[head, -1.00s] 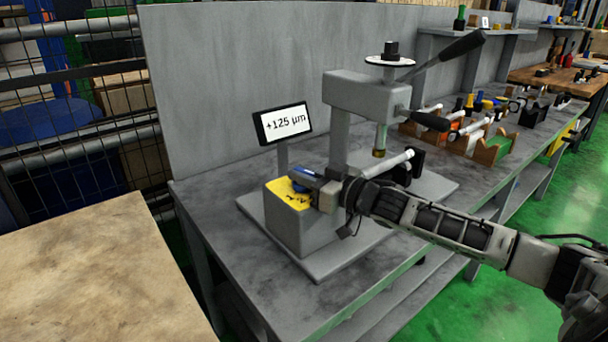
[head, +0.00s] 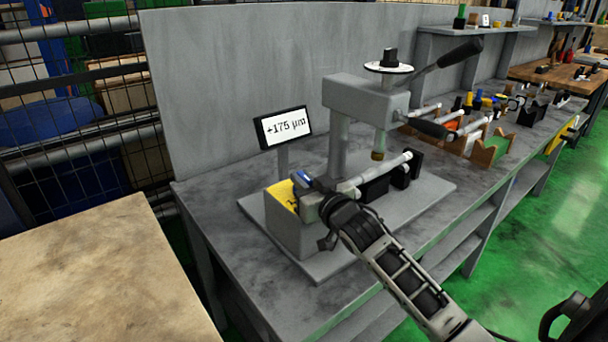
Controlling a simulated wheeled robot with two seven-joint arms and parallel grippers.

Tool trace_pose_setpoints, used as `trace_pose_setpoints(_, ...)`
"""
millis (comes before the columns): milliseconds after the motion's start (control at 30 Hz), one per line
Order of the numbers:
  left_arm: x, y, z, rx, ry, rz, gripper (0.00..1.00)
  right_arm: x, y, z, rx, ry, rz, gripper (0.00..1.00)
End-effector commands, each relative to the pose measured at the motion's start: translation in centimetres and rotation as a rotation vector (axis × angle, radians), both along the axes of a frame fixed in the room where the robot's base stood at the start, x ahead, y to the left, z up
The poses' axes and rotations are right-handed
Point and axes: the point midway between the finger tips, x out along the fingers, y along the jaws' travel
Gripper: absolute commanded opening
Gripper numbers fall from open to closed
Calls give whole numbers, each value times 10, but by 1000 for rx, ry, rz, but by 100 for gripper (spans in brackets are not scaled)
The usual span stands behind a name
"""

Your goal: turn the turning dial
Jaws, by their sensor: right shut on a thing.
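A grey block with a yellow top plate (head: 282,194) stands at the left end of the grey machine base. My right gripper (head: 303,183) reaches down over this yellow plate from the right and is shut on the turning dial there. The dial is almost wholly hidden by the fingers; a little blue shows at the fingertips, and I cannot tell whether it is dial or finger. A display (head: 284,127) behind the block reads +175 µm.
The grey press (head: 365,100) with a white disc on top and a black-gripped lever stands behind my right arm. A white rod (head: 385,168) on black supports lies close beside the gripper. The bench's left front (head: 235,240) is clear.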

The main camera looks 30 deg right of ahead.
Motion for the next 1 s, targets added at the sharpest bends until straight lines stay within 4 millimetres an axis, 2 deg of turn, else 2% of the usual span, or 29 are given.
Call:
trace_pose_setpoints(300, 0, 1, 0, 6, 3, -3, 65, 0, 0, 1, 3, -2, -113, 0)
trace_pose_setpoints(800, 1, 1, 1, 5, 1, -1, 65, 0, 0, 1, -1, -4, -131, 0)
trace_pose_setpoints(833, 1, 1, 1, 4, 0, 0, 65, 0, 0, 1, -2, -5, -131, 23)
trace_pose_setpoints(867, 1, 0, 2, 3, -1, 0, 65, 0, 0, 1, -2, -5, -131, 31)
trace_pose_setpoints(900, 1, 0, 2, 2, -1, 1, 65, 0, 0, 1, -1, -4, -131, 36)
trace_pose_setpoints(1000, 2, -1, 3, -2, -5, 3, 65, 0, 0, 1, -1, -4, -131, 36)
